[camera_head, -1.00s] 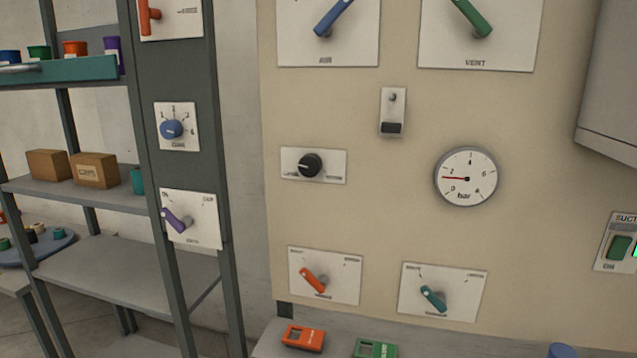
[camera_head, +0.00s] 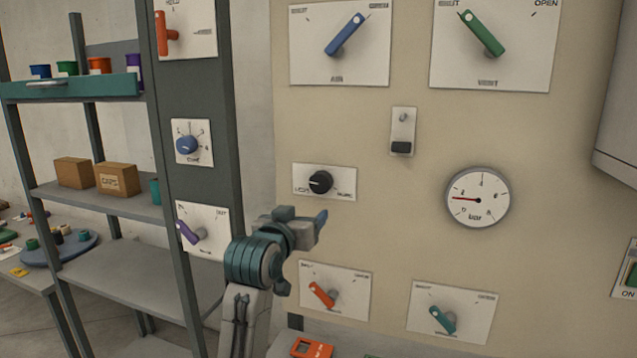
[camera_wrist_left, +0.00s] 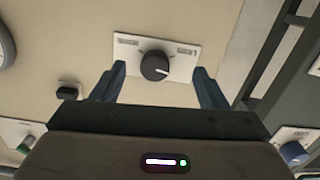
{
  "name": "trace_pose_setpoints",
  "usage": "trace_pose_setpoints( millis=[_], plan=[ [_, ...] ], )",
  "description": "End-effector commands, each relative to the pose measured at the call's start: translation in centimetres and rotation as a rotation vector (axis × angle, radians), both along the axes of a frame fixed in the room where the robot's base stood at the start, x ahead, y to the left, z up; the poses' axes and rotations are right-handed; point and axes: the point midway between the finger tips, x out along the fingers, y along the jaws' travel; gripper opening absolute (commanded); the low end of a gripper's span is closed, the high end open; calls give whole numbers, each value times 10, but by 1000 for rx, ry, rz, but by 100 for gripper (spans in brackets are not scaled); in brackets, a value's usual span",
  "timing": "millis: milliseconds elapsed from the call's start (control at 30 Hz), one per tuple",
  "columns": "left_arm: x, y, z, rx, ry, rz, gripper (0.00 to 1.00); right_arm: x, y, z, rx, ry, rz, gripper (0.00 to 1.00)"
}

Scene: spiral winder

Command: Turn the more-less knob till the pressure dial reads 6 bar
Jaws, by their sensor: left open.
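The more-less knob (camera_head: 321,182) is a round black knob with a white pointer mark on a white plate (camera_head: 345,185) on the beige panel. Its pointer mark aims left in the head view. The pressure dial (camera_head: 478,197) is a round white gauge marked in bar, right of the knob; its red needle points left, close to 2. My left gripper (camera_head: 318,222) is below the knob in the head view, partly seen. In the left wrist view the knob (camera_wrist_left: 154,66) shows ahead, between my open, empty blue fingers (camera_wrist_left: 160,88). No contact is visible. My right gripper is not in view.
Blue (camera_head: 345,34) and green (camera_head: 482,33) levers sit above; orange (camera_head: 322,294) and teal (camera_head: 442,319) levers sit below. A small switch (camera_head: 402,132) is above and right of the knob. A shelf rack (camera_head: 110,195) with boxes stands at left. A grey cabinet juts out at upper right.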

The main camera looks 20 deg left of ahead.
Motion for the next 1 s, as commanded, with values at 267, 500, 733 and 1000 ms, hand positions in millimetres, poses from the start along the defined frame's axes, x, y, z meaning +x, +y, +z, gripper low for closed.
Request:
trace_pose_setpoints(
  millis=[267,500,733,1000],
  plan=[
    [0,-2,44,-8,-63,-4,67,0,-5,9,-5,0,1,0],
    [44,-4,45,-8,-60,-4,67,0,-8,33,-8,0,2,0],
    [82,-5,44,-7,-61,-4,67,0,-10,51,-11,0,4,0],
    [99,-6,41,-7,-63,-4,67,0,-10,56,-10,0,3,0]
  ],
)
